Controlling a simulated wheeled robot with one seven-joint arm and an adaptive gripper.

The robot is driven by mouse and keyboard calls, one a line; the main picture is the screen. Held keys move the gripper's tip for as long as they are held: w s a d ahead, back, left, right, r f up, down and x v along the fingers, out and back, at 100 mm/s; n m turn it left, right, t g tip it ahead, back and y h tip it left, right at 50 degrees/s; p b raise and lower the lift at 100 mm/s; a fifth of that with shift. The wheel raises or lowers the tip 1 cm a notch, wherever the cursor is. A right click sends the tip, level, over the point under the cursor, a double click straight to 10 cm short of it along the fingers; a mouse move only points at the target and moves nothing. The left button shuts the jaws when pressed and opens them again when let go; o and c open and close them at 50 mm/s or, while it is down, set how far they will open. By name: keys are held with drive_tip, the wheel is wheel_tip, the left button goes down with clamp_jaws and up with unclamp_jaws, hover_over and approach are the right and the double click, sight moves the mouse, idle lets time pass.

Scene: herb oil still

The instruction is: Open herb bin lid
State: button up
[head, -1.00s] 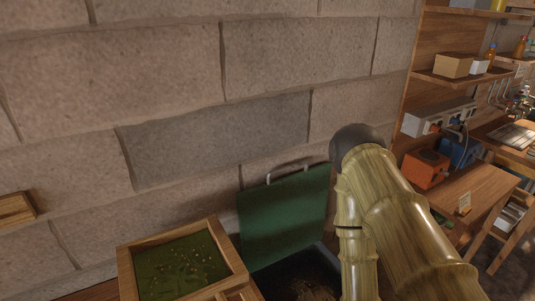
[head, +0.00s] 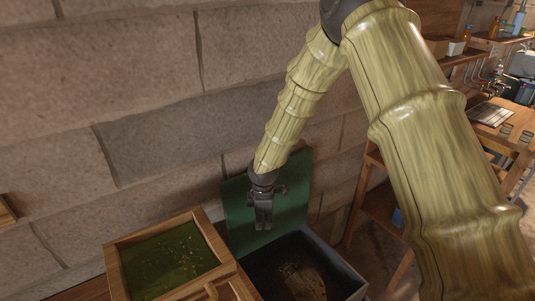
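The herb bin (head: 345,272) is a dark box at the lower middle of the head view, with brown matter inside. Its green lid (head: 236,213) stands raised at the back of the bin, close to the stone wall, and the bin's mouth is uncovered. My gripper (head: 263,226) hangs pointing down in front of the lid and hides its middle and its top handle. I cannot tell whether the gripper touches the lid. The fingers look close together, but their gap is too small to judge.
A wooden tray (head: 112,262) with green contents stands left of the bin. The stone wall (head: 120,60) rises right behind. Wooden shelves and a workbench (head: 493,128) with small items stand at the right.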

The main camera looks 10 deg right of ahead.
drive_tip(key=w+d+r+n+t+h, duration=0.1)
drive_tip(key=w+r+n, duration=0.1)
drive_tip(key=w+r, duration=0.45)
drive_tip(key=w+r+n+h+p, duration=0.1)
drive_tip(key=w+r+n, duration=0.15)
drive_tip(key=r, duration=0.75)
drive_tip(key=w+d+r+n+t+h, duration=0.1)
drive_tip(key=w+r+h, duration=0.1)
drive_tip(key=w+r, duration=0.5)
drive_tip(key=p+x, duration=0.1)
drive_tip(key=x, duration=0.1)
drive_tip(key=s+p+x, duration=0.1)
drive_tip(key=x, duration=0.2)
drive_tip(key=p+x, duration=0.1)
drive_tip(key=x, duration=0.2)
drive_tip(key=shift+s+d+f, duration=0.1)
drive_tip(key=shift+s+f, duration=0.15)
drive_tip(key=shift+s, duration=0.05)
clamp_jaws()
